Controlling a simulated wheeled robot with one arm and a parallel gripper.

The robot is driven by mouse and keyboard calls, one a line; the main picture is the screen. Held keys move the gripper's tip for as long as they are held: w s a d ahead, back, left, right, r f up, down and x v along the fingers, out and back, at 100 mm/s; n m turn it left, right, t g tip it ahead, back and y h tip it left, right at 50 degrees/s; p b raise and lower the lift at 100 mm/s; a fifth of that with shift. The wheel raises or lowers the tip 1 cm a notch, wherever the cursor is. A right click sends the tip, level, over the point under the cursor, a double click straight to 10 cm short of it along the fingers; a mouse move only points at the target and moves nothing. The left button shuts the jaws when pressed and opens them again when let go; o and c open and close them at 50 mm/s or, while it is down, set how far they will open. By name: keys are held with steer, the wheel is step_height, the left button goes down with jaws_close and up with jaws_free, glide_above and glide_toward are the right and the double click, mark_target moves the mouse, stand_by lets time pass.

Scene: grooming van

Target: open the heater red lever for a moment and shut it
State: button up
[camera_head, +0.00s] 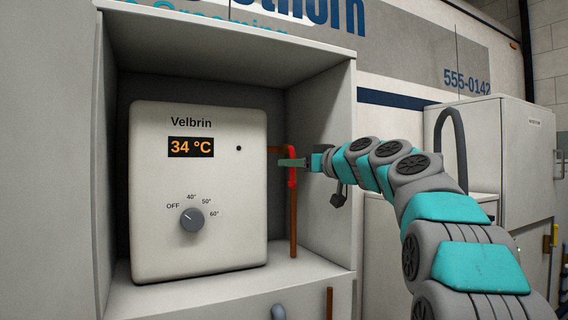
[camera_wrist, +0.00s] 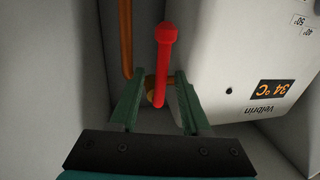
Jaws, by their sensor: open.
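The heater (camera_head: 198,245) is a white box marked Velbrin, standing in a grey open cabinet. Its display reads 34 °C and its dial (camera_head: 192,219) has OFF and temperature marks. The red lever (camera_head: 292,170) is on the copper pipe at the heater's right side. In the wrist view the red lever (camera_wrist: 165,60) runs lengthwise, with its lower end between the fingers. My gripper (camera_head: 284,162) is at the lever; in the wrist view my gripper (camera_wrist: 157,88) is open, one green finger on each side of the lever. I cannot tell whether either finger touches it.
The copper pipe (camera_head: 293,225) drops to the cabinet floor. The grey cabinet's right wall (camera_head: 325,160) stands close beside my gripper. A dark curved tap or hose (camera_head: 448,122) and white cupboards (camera_head: 525,160) are on the right.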

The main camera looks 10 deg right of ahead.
steer(key=x, duration=0.4)
steer(key=shift+p, duration=0.35)
jaws_close()
stand_by(1.1)
